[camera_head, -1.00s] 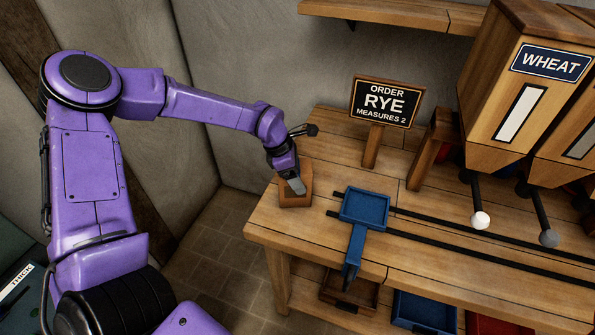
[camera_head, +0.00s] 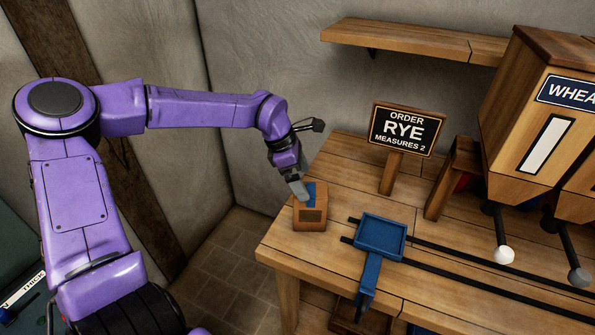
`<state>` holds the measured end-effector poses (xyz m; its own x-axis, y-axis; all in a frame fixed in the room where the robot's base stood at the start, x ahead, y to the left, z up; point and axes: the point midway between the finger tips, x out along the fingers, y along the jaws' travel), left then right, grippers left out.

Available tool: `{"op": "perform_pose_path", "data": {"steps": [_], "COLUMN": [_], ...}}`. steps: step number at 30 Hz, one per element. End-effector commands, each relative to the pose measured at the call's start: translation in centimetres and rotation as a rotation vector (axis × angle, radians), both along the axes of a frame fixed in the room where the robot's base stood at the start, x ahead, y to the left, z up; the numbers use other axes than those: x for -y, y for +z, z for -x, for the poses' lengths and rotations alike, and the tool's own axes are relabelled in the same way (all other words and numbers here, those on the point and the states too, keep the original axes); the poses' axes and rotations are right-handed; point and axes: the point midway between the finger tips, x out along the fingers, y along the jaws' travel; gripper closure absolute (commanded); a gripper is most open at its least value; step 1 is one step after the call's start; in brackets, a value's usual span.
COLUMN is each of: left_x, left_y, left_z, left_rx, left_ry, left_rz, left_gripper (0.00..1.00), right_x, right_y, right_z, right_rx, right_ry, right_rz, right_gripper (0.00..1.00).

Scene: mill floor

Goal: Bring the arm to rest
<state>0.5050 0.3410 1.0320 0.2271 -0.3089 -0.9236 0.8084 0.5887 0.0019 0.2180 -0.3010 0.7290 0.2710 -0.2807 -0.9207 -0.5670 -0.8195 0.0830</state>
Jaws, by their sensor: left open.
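My left arm comes in from the left, and its gripper (camera_head: 303,190) hangs over the near left corner of the wooden bench (camera_head: 345,278). My right gripper is out of view.
A blue tray with a handle (camera_head: 379,240) sits on two dark rails to the right. Behind stands a sign reading "ORDER RYE MEASURES 2" (camera_head: 403,130). A wooden hopper marked WHEAT (camera_head: 520,110) with a white-knobbed lever stands at the right. A shelf (camera_head: 415,40) is on the wall.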

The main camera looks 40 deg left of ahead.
Motion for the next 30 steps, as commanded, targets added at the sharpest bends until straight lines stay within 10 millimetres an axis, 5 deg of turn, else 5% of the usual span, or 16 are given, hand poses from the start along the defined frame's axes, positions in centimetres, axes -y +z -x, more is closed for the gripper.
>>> {"op": "perform_pose_path", "data": {"steps": [9, 26, 30], "left_x": [-1.1, -1.2, -1.2], "left_y": [3.3, 3.2, 2.8], "left_z": [0.8, 0.9, 2.2], "left_rx": [-0.002, -0.005, -0.013], "left_ry": [0.001, 0.002, 0.003], "left_rz": [0.000, 0.000, -0.001], "left_gripper": [0.00, 0.00, 0.00], "right_x": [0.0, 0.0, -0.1], "right_y": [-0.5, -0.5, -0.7], "right_z": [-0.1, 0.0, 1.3], "right_rx": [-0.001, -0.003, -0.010], "right_ry": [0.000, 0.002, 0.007], "right_rz": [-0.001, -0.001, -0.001], "right_gripper": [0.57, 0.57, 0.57]}}
